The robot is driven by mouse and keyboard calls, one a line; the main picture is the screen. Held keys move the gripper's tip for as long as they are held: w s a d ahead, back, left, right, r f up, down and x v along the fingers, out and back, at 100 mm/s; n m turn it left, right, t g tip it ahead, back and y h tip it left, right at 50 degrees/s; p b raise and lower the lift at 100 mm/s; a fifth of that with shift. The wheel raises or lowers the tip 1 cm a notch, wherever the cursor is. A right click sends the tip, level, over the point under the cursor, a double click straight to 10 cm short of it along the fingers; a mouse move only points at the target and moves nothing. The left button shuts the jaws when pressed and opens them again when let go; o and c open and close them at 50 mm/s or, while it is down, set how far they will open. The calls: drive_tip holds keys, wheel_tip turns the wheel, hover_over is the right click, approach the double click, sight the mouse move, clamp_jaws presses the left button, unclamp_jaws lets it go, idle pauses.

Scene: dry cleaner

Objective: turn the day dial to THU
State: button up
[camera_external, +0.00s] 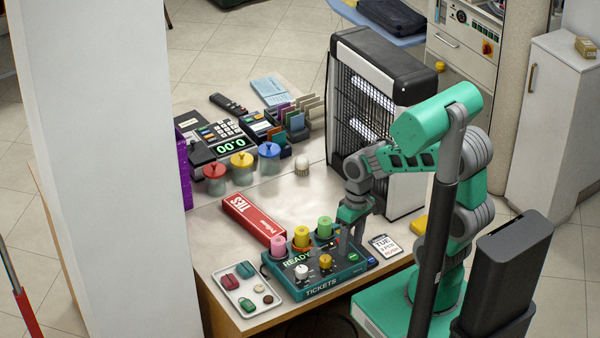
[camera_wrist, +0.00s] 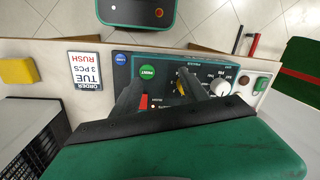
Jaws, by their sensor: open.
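The teal ticket machine (camera_external: 328,283) stands at the table's front edge. It carries a white dial (camera_external: 302,271) and a yellow dial (camera_external: 326,261). In the wrist view the white dial (camera_wrist: 220,87) shows to the right of the fingers, with small markings around it. The yellow dial (camera_wrist: 180,87) is partly hidden by the right finger. I cannot read either dial's setting or tell which is the day dial. My gripper (camera_external: 352,231) is above the machine's back right part, fingers pointing down. In the wrist view its fingers (camera_wrist: 160,80) are apart and hold nothing.
A green button (camera_wrist: 147,71) and a blue button (camera_wrist: 120,59) are on the machine. An order card reading TUE, 3 PCS, RUSH (camera_wrist: 85,77) lies beside it. Colored cylinders (camera_external: 301,237) stand along its back. A tray (camera_external: 246,287) is left; a red TIES box (camera_external: 252,219) is behind.

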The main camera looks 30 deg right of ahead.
sight(302, 268)
drive_tip(key=a+n, duration=0.1)
drive_tip(key=w+a+n, duration=0.1)
drive_tip(key=a, duration=0.1)
drive_tip(key=a+n+y, duration=0.1)
drive_tip(key=n, duration=0.1)
drive_tip(key=shift+w+a+f+g, duration=0.2)
drive_tip(key=shift+a+f+g, duration=0.05)
drive_tip(key=shift+a+g, duration=0.05)
drive_tip(key=w+a+r+n+y, duration=0.25)
drive_tip(key=a+n, duration=0.35)
drive_tip(key=n, duration=0.3)
drive_tip(key=a+f+n, duration=0.1)
drive_tip(key=f, duration=0.1)
drive_tip(key=a+f+n, duration=0.1)
drive_tip(key=f, duration=0.1)
drive_tip(key=s+a+f+n, duration=0.1)
drive_tip(key=f, duration=0.1)
drive_tip(key=shift+s+f+n, duration=0.1)
drive_tip(key=shift+f+n, duration=0.05)
drive_tip(key=shift+n, duration=0.15)
drive_tip(key=shift+c, duration=0.2)
clamp_jaws()
